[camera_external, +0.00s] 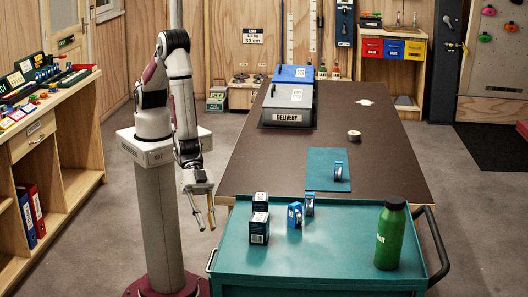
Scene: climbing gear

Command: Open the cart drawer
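The teal cart (340,222) stands at the lower right, against the near end of the brown table. Its top and part of its near side show, cut off by the bottom of the picture. No drawer front or drawer handle on the cart can be made out. My gripper (206,226) hangs pointing down just left of the cart's far left corner. Its two fingers are spread apart with nothing between them. It looks apart from the cart, though its exact distance is hard to tell.
On the cart stand dark boxes (259,230), blue round items (295,215) and a green bottle (390,236). The brown table (380,130) holds grey and blue bins (289,106).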

